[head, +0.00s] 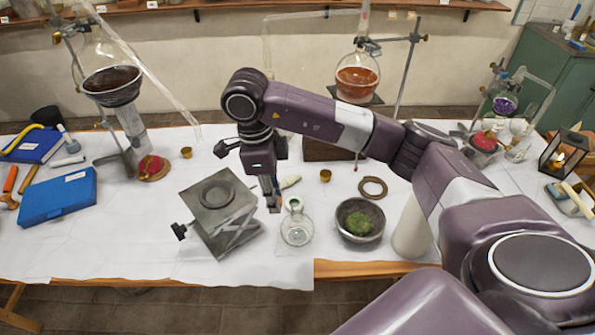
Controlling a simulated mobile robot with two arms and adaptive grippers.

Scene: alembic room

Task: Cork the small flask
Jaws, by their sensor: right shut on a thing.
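The small flask (297,230) is clear glass with a round body. It stands upright on the white-covered table near the front edge, right of the jack stand. Its narrow neck has a greenish rim, and no cork shows clearly in it. My right gripper (271,204) points down just left of the flask's neck, in front of a pale slim piece (289,182). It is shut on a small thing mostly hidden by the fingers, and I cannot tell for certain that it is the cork. My left gripper is not in view.
A grey jack stand (218,212) is close left of the gripper. A bowl of green moss (360,219) and a dark ring (372,187) are to the right. Small brass-coloured cups (325,176) stand behind. Bare table lies at the front left.

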